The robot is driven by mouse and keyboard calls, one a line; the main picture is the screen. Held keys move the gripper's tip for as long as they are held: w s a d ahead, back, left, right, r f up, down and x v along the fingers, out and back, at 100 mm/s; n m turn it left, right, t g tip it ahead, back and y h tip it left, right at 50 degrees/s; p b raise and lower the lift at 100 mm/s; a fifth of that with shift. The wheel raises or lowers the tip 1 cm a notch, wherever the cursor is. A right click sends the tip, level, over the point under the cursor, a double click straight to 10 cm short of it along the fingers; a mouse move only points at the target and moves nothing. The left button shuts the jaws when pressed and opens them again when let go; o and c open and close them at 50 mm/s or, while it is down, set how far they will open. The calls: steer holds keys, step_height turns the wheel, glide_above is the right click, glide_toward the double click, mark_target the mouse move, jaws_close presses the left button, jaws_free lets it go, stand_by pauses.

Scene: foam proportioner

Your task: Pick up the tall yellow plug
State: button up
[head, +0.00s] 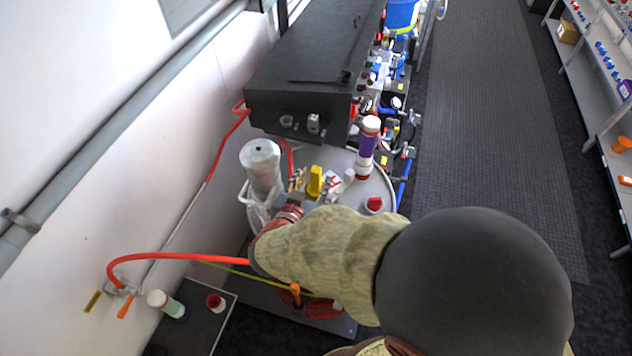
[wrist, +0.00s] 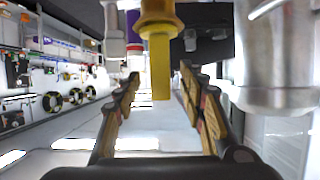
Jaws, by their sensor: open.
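The tall yellow plug (head: 315,182) stands on the round grey drum top (head: 345,160), close to my gripper (head: 300,182). In the wrist view the yellow plug (wrist: 160,62) comes down from the top edge, with a wide collar above a narrow flat part. My gripper (wrist: 159,78) is open, with one brown-padded finger on each side of the plug in the picture. I see a gap on both sides and no contact. I cannot tell how deep the plug lies between the fingers. My own arm hides much of the gripper in the head view.
A silver cylinder (head: 262,170) stands left of the plug and a purple-and-white bottle (head: 367,148) stands to its right. A red-and-white cap (head: 374,205) lies near the drum's right edge. A dark box (head: 310,70) blocks the space behind. The aisle (head: 490,130) at right is clear.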

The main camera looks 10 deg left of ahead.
steer(key=x, duration=0.2)
steer(key=shift+w+f, duration=0.2)
steer(key=shift+w, duration=0.1)
steer(key=shift+c, duration=1.4)
steer(key=c, duration=0.8)
